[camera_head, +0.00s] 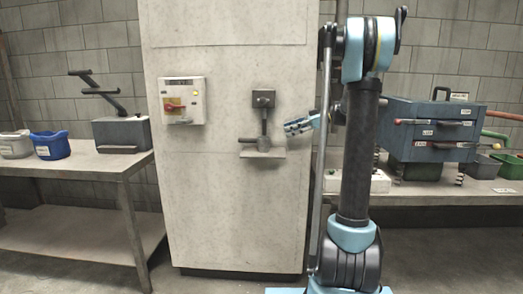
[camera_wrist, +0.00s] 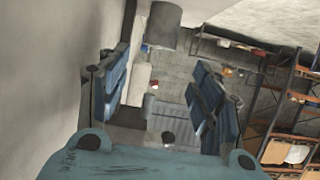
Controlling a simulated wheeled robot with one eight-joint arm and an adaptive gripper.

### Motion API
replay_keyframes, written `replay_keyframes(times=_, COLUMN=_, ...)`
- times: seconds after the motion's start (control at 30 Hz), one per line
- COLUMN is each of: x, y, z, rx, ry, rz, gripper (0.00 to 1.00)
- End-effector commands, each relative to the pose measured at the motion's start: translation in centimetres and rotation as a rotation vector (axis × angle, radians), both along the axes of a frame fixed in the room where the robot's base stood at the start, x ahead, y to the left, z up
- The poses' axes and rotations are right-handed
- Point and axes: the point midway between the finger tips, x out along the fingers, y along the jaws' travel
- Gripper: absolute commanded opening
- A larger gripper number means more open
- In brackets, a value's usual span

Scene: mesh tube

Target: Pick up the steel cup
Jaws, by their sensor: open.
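My gripper (camera_head: 300,125) is in front of the right part of the tall pale cabinet, pointing left, close to the black lever fitting. In the wrist view my gripper (camera_wrist: 162,85) has its two blue-padded fingers spread apart, with nothing between them. Past the fingers there is a grey floor area, with small objects too blurred to name. My arm hides part of the right bench in the head view.
The pale cabinet (camera_head: 225,225) carries a red-knob switch box (camera_head: 183,101) and a lever fitting (camera_head: 263,125). A left bench (camera_head: 75,166) holds a blue bin (camera_head: 50,146). A blue toolbox (camera_head: 432,128) stands on the right bench. The wrist view shows orange shelving (camera_wrist: 290,95).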

Motion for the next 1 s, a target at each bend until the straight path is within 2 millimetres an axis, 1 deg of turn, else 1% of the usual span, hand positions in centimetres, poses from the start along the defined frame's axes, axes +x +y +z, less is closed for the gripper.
replay_keyframes(times=0.07, x=0.2, y=0.3, z=-0.1, rx=0.006, ry=-0.008, rz=0.005, gripper=0.59)
replay_keyframes(times=0.17, x=0.2, y=1.6, z=-0.5, rx=0.007, ry=-0.01, rz=0.008, gripper=0.59)
replay_keyframes(times=0.5, x=0.3, y=7.2, z=-2.6, rx=0.006, ry=-0.009, rz=0.008, gripper=0.59)
replay_keyframes(times=0.7, x=0.5, y=10.1, z=-3.7, rx=0.005, ry=-0.008, rz=0.006, gripper=0.59)
replay_keyframes(times=0.8, x=0.5, y=11.0, z=-4.0, rx=0.005, ry=-0.008, rz=0.006, gripper=0.59)
replay_keyframes(times=1.0, x=0.6, y=11.7, z=-4.2, rx=0.005, ry=-0.008, rz=0.004, gripper=0.59)
